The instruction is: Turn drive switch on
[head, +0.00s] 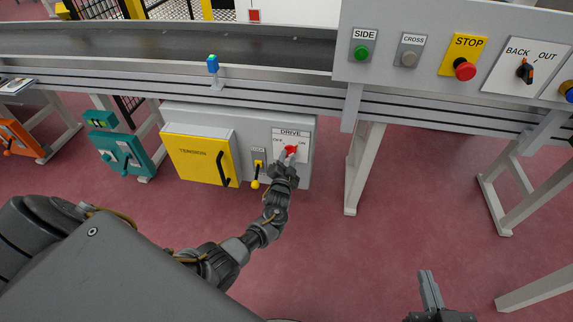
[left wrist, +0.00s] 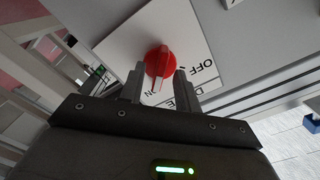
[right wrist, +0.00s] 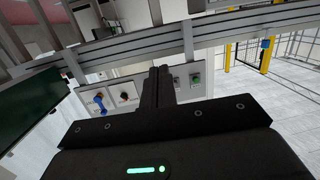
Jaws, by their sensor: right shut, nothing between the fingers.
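The drive switch is a red rotary knob (head: 291,150) on a white DRIVE plate (head: 290,133) with OFF at its left and ON at its right. In the left wrist view the knob (left wrist: 159,62) sits on the tilted plate, its narrow end toward the ON lettering. My left gripper (head: 289,160) is at the switch; in the left wrist view its fingers (left wrist: 159,82) are apart, one on each side of the knob. Whether they touch it I cannot tell. My right gripper (head: 430,288) is shut and empty at the lower right, its fingers (right wrist: 159,85) together in the right wrist view.
A yellow TENSION box (head: 200,155) with a black handle and a small yellow lever (head: 256,174) are left of the switch. The conveyor (head: 200,45) runs above. An upper panel holds a green SIDE button (head: 362,52) and red STOP button (head: 465,68). A support leg (head: 362,165) stands right.

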